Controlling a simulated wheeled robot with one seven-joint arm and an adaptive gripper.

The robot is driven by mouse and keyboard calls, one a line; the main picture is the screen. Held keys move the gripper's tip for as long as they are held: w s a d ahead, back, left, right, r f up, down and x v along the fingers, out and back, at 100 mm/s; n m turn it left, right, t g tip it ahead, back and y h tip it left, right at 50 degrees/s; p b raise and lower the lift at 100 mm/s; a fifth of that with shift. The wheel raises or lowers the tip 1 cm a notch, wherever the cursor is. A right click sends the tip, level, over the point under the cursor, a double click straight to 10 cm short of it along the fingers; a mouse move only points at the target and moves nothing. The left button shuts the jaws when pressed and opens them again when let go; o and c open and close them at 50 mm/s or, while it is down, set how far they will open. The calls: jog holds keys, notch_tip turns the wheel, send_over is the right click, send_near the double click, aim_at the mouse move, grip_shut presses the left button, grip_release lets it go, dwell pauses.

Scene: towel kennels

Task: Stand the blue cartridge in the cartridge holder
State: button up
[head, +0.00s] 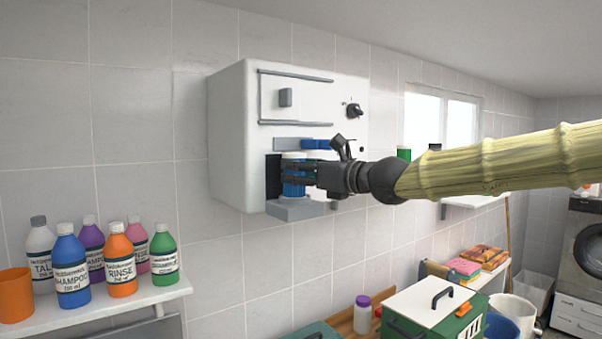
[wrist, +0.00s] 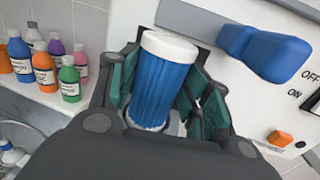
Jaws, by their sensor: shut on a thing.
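The blue cartridge (head: 294,176), a ribbed blue cylinder with a white cap, stands about upright in the recess at the bottom of the white wall unit (head: 228,140). My gripper (head: 296,179) is shut on it from the right. In the wrist view the cartridge (wrist: 162,88) is between the two green finger pads, its lower end near a grey round fitting. The cartridge holder (head: 290,209) looks to be the grey ledge under the cartridge. I cannot tell whether the cartridge's base touches it.
A blue lever (wrist: 265,50) sits right of the cartridge on the unit, beside OFF and ON marks and an orange button (wrist: 280,138). A shelf (head: 150,297) with several bottles is at the left. A green box with a white lid (head: 430,302) stands lower right.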

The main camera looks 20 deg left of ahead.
jog(key=o, duration=1.3)
jog(key=shift+c, duration=0.2)
jog(key=v, duration=1.2)
